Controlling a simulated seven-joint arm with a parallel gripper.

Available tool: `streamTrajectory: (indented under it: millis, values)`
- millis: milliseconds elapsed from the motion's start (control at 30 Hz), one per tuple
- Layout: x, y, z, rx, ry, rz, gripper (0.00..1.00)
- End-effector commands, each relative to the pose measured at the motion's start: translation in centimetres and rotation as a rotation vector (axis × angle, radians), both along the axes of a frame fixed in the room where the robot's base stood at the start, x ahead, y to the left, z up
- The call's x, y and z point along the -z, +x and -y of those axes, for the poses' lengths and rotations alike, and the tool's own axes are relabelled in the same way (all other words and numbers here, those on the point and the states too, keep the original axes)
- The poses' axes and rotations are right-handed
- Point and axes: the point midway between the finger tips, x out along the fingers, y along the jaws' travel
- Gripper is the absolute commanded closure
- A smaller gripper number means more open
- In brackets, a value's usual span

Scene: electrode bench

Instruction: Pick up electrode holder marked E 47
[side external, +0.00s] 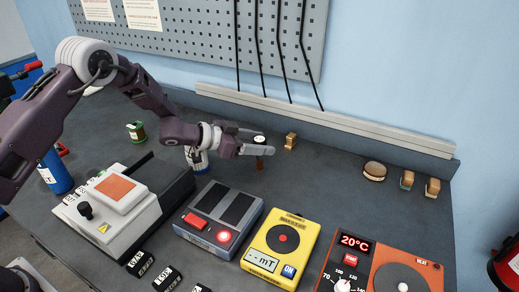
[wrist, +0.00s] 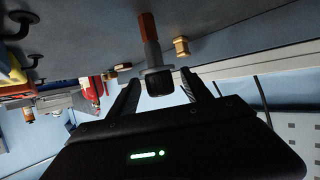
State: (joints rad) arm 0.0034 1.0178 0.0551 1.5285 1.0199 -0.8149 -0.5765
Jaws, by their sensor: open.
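My gripper (side external: 266,141) is open over the bench, its fingers pointing right and level. Between the fingers stands a holder with a pale round top (side external: 260,139) and a red-brown lower end (side external: 259,164). In the wrist view this holder (wrist: 151,50) has a dark block-like head, a grey stem and a red-brown end. Its head lies between the open fingertips of my gripper (wrist: 160,84); contact cannot be told. No E 47 marking is legible on it, so I cannot tell whether it is the named one.
A small brass piece (side external: 290,141) stands close to the right. A tan round thing (side external: 374,172) and two small brown pieces (side external: 407,180) (side external: 432,188) lie farther right. Instruments, including a yellow meter (side external: 270,263), line the front.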

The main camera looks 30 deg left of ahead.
Motion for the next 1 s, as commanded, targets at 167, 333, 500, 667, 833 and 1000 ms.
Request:
streamTrajectory:
  millis: [167,333,500,667,833,1000]
  values:
    - [3.2,0.9,0.7,0.001,0.001,0.003,0.43]
    - [3.7,2.2,1.7,-0.001,0.001,0.002,0.43]
    - [3.7,2.2,1.7,-0.001,0.001,0.001,0.43]
    - [3.7,2.2,1.7,-0.002,0.002,0.001,0.72]
    - [3.7,2.2,1.7,-0.002,0.002,0.001,1.0]
    - [3.6,2.2,1.7,-0.002,0.0,0.003,1.0]
